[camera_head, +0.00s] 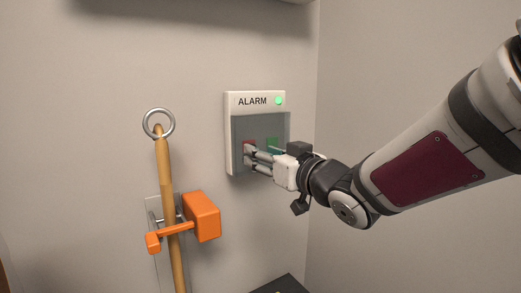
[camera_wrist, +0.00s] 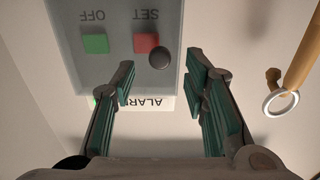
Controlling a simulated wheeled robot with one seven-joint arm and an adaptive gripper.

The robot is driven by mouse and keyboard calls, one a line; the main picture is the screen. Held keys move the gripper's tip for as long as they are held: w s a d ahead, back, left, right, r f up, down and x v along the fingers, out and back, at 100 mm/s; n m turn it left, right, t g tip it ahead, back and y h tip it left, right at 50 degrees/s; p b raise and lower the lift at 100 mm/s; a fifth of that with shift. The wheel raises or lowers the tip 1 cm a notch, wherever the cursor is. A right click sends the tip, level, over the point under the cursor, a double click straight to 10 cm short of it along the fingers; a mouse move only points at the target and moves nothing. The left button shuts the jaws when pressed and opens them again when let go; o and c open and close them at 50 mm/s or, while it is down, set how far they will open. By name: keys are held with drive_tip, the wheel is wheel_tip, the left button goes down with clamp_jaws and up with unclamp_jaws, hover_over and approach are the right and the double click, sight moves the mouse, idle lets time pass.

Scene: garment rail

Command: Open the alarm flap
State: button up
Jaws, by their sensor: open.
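The white alarm box (camera_head: 229,130) is on the wall, with a lit green lamp (camera_head: 278,100) beside the word ALARM. A grey see-through flap (camera_head: 262,122) lies over its front and looks shut. Behind it are a red SET button (camera_wrist: 146,42) and a green OFF button (camera_wrist: 95,43); the wrist view shows them upside down. A dark round knob (camera_wrist: 159,59) is on the flap near the red button. My gripper (camera_head: 250,158) is in front of the flap's lower part. In the wrist view its open fingers (camera_wrist: 160,78) are spread to either side of the knob; contact cannot be told.
A wooden pole (camera_head: 163,165) with a metal ring on top stands left of the box, in an orange holder (camera_head: 202,216) on the wall. The pole and ring also show at the right of the wrist view (camera_wrist: 305,55). A wall corner is close on the right.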

sight(266, 144)
drive_tip(key=x, duration=0.4)
drive_tip(key=shift+w, duration=0.1)
clamp_jaws()
